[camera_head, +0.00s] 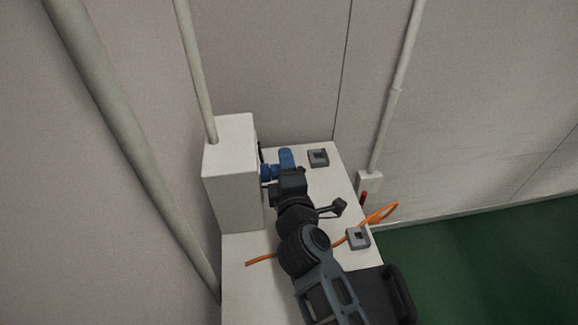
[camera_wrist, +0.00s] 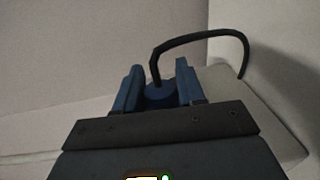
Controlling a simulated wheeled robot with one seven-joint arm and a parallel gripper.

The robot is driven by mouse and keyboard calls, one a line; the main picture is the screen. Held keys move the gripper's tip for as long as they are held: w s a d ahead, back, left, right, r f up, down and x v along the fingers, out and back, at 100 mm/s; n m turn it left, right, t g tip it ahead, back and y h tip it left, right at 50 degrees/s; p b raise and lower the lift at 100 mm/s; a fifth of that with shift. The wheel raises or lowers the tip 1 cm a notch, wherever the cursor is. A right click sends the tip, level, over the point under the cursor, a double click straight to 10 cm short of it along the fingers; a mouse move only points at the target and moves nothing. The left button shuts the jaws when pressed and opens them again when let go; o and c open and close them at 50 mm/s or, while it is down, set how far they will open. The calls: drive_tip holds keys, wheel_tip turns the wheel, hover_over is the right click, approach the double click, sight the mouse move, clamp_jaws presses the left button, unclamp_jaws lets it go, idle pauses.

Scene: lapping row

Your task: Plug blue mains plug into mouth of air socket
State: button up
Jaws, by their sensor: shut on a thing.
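My gripper (camera_head: 286,162) is beside the right face of the white box (camera_head: 230,180) in the head view. In the wrist view my gripper (camera_wrist: 157,92) has its two blue fingers on either side of a round blue plug (camera_wrist: 160,97) and is shut on it. A black cord (camera_wrist: 192,40) rises from the plug and arches right to the pale box. In the head view a blue part (camera_head: 268,172), seemingly the plug, lies between the fingers and the box face. The air socket's mouth is not clearly visible. I cannot tell whether the plug is in it.
The box stands on a white bench (camera_head: 240,290) against the wall. Two grey square fittings (camera_head: 318,158) (camera_head: 358,238) are on the bench. An orange cable (camera_head: 380,213) crosses it under my arm. Conduits run up the walls, one from a small wall box (camera_head: 370,181). Green floor lies right.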

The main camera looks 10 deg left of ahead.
drive_tip(key=shift+a, duration=0.2)
drive_tip(key=o, duration=1.1)
drive_tip(key=shift+o, duration=0.2)
drive_tip(key=v, duration=0.8)
drive_tip(key=shift+w+r, duration=0.1)
drive_tip(key=shift+r, duration=0.05)
